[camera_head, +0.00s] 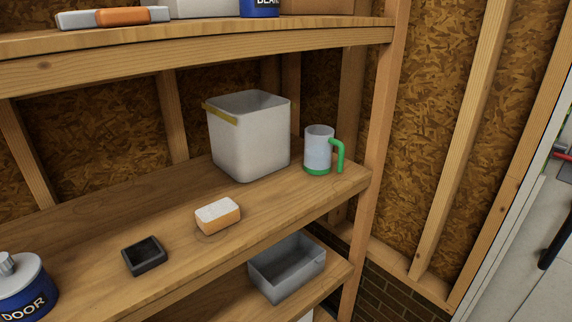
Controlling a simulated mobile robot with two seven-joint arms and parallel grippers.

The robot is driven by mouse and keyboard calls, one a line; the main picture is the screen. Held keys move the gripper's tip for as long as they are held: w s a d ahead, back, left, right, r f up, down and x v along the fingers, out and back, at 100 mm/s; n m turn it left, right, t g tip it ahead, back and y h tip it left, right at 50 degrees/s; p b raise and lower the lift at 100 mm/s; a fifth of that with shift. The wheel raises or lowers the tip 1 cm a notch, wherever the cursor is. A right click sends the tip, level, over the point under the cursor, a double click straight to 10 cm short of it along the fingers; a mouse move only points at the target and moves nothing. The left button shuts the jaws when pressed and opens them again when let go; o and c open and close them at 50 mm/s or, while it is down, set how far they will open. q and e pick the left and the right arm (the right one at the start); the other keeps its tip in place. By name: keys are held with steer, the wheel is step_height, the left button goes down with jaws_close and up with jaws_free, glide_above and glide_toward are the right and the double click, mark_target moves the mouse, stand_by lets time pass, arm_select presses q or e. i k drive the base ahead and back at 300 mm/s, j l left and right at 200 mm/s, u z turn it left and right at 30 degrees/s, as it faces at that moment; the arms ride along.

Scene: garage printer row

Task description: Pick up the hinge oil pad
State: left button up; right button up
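A small block-shaped pad (218,216), white on top and orange on its sides, lies on the middle wooden shelf near its front edge. It looks like the hinge oil pad, but I see no label on it. It rests flat and nothing touches it. Neither of my grippers is in view.
On the same shelf (100,210) are a small black open tray (145,256), a blue-and-white "DOOR" tin (22,288), a tall white bin (250,137) and a green-handled mug (318,151). A grey box (287,268) sits below. The upper shelf (200,43) overhangs.

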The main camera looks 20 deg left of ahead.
mark_target(143, 256)
steer(key=u, duration=1.55)
steer(key=l+u, duration=0.2)
steer(key=l, duration=0.1)
